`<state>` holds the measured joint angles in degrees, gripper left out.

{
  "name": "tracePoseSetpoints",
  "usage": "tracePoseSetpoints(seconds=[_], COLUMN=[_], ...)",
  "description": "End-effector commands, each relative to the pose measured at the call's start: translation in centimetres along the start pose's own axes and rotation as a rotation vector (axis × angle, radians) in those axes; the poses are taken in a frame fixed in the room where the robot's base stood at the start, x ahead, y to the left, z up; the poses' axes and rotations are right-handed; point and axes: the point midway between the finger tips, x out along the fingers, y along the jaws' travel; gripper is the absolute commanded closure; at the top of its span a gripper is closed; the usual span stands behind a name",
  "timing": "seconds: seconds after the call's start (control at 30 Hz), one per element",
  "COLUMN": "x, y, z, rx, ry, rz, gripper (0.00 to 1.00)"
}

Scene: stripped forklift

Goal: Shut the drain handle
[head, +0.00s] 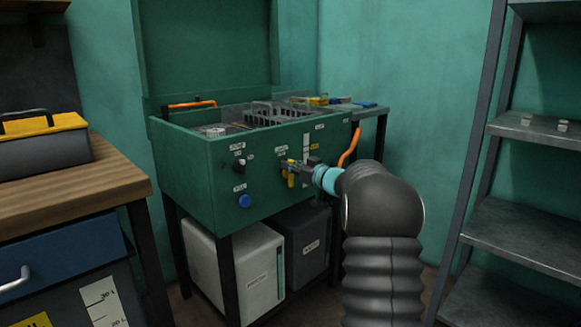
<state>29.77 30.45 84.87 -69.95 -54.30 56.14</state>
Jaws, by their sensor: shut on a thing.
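My arm comes in from the lower right and hides part of the panel's right side. The fine contact between the fingers and the handle is too small to see clearly.
A blue knob (244,201) is on the panel, lower left of the handle. Below stand a white container (255,274) and a dark container (308,248). An orange hose (350,148) hangs at the right. A wooden bench (70,192) is left, metal shelves (530,218) right.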

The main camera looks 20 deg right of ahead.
Motion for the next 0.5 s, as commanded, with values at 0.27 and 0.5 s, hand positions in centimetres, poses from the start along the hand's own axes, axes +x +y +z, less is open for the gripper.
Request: tracePoseSetpoints(seconds=[0.27,0.5], x=[-0.02,-0.04], y=[-0.50,-1.03], z=[0.61,1.03], rx=[-0.157,-0.375], ry=[-0.006,-0.008], rz=[-0.001,-0.001], gripper=[1.00,1.00])
